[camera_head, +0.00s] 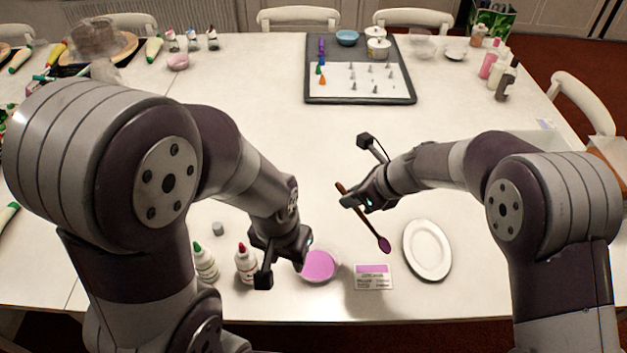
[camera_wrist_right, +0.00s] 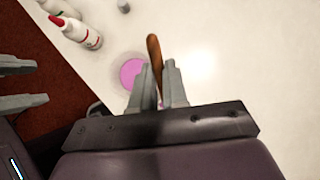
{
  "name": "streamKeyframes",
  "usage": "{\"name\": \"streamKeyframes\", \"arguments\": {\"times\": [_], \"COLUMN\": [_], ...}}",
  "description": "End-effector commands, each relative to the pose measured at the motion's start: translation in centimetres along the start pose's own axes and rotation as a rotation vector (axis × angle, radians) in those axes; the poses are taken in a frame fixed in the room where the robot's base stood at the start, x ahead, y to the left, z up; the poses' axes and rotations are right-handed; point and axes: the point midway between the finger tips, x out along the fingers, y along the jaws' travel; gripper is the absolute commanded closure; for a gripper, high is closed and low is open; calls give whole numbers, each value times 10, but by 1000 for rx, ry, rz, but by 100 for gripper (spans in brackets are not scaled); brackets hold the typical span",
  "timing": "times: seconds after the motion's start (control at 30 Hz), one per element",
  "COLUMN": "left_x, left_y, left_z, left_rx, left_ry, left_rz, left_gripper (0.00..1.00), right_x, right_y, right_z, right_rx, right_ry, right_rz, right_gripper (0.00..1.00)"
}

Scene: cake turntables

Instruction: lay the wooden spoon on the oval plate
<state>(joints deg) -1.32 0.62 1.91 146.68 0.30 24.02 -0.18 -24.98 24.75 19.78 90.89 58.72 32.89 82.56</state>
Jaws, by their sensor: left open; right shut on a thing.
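The wooden spoon (camera_head: 366,222) has a brown handle and a purple-coated bowl. My right gripper (camera_head: 352,200) is shut on its handle and holds it tilted above the table, bowl end toward the plate. In the right wrist view the handle (camera_wrist_right: 154,55) stands between the two fingers (camera_wrist_right: 158,85); the spoon's bowl is mostly hidden there. The white oval plate (camera_head: 428,250) lies empty on the table, to the right of the spoon's bowl and apart from it. My left gripper (camera_head: 285,262) is open beside the bowl of pink-purple icing (camera_head: 319,265).
A label card (camera_head: 373,276) lies between the icing bowl and the plate. Two squeeze bottles, one green-tipped (camera_head: 205,262) and one red-tipped (camera_head: 245,262), stand left of my left gripper. A dark tray (camera_head: 408,88) with piping tips is at the back. The middle table is clear.

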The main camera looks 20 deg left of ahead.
Motion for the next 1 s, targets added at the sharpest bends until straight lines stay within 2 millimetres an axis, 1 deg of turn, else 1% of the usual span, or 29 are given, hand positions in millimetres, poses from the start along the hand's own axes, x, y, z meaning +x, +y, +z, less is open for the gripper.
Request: {"name": "streamKeyframes", "arguments": {"times": [0.03, 0.07, 0.1, 0.17, 0.2, 0.27, 0.3, 0.37, 0.4, 0.47, 0.5, 0.6, 0.7, 0.8, 0.9, 1.0], "left_x": [-2, -3, -3, -4, -5, -6, -7, -7, -7, -8, -8, -8, -7, -7, -7, -4], "left_y": [0, 0, 0, 0, 0, 0, 0, 0, 0, 0, 0, 0, 0, 0, 0, 0], "left_z": [0, 0, 0, 0, -1, -1, -1, -1, -1, -1, -1, -1, -1, -1, -1, 0], "left_rx": [0, 0, 0, 0, 0, 0, 0, 0, 0, 0, 0, 0, 0, 0, 0, 0], "left_ry": [0, 0, 0, 0, 0, 0, 0, 0, 0, 0, 0, 0, 0, 0, 0, 0], "left_rz": [0, 0, 0, 0, 0, 0, 0, 0, 0, 0, 0, 0, 0, 0, 0, 0], "left_gripper": [57, 57, 57, 57, 57, 57, 57, 57, 57, 57, 57, 57, 57, 57, 57, 57], "right_x": [0, 0, 0, -2, -3, -6, -9, -14, -18, -23, -27, -33, -40, -44, -43, -40], "right_y": [-8, -11, -15, -19, -21, -23, -24, -24, -25, -26, -26, -28, -32, -34, -34, -35], "right_z": [-23, -37, -56, -84, -103, -131, -150, -176, -190, -209, -220, -239, -249, -254, -254, -256], "right_rx": [-50, -98, -169, -293, -390, -552, -669, -858, -981, -1163, -1283, -1572, -1817, -2003, -2080, -2095], "right_ry": [34, 57, 84, 125, 151, 190, 214, 247, 266, 288, 300, 318, 325, 334, 354, 367], "right_rz": [42, 76, 124, 203, 259, 346, 406, 494, 545, 614, 654, 738, 782, 777, 735, 711], "right_gripper": [100, 100, 100, 100, 100, 100, 100, 100, 100, 100, 100, 100, 100, 100, 100, 100]}}
